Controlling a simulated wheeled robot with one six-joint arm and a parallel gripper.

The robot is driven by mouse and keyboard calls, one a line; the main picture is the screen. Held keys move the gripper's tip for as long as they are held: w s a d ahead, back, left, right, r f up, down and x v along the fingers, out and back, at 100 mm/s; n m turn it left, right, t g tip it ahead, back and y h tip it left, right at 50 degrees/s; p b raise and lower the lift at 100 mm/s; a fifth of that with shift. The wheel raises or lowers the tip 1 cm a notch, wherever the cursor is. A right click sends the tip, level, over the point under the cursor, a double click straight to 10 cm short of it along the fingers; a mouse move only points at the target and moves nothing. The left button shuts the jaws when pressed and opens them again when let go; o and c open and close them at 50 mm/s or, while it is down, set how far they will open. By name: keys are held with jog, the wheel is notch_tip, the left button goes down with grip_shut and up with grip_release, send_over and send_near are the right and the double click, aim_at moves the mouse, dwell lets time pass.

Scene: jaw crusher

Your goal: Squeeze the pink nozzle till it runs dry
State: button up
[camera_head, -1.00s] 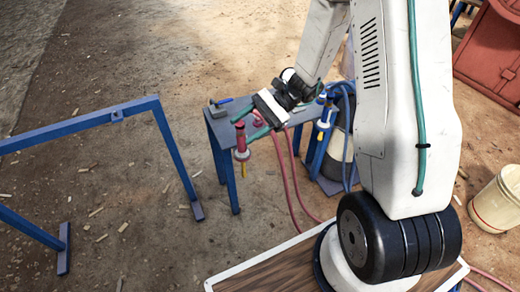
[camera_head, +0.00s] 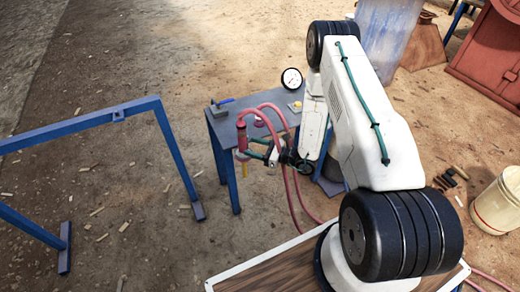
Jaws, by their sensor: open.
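A pinkish-red upright nozzle (camera_head: 241,136) with a yellow lower tip (camera_head: 244,171) stands at the front left edge of the grey table (camera_head: 222,128). A smaller pink piece (camera_head: 258,121) sits on the tabletop just right of it; I cannot tell for sure which of the two is the task's nozzle. My gripper (camera_head: 250,150) is open, low at the table's front edge, with its teal fingers pointing left toward the lower part of the upright nozzle. Whether the fingers are around it or only beside it is unclear. Pink hoses (camera_head: 286,128) arch over just behind my gripper.
A round white gauge (camera_head: 291,78) and a yellow button (camera_head: 296,106) are at the table's back right. A blue frame (camera_head: 80,124) stands at left. A cream bucket (camera_head: 498,205) and a blue translucent barrel (camera_head: 388,35) are at right. Open ground lies between frame and table.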

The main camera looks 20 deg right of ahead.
aim_at(243, 144)
jog(key=shift+x, duration=2.55)
jog(key=c, duration=1.2)
jog(key=o, duration=1.2)
jog(key=shift+c, duration=0.2)
jog(key=v, duration=1.2)
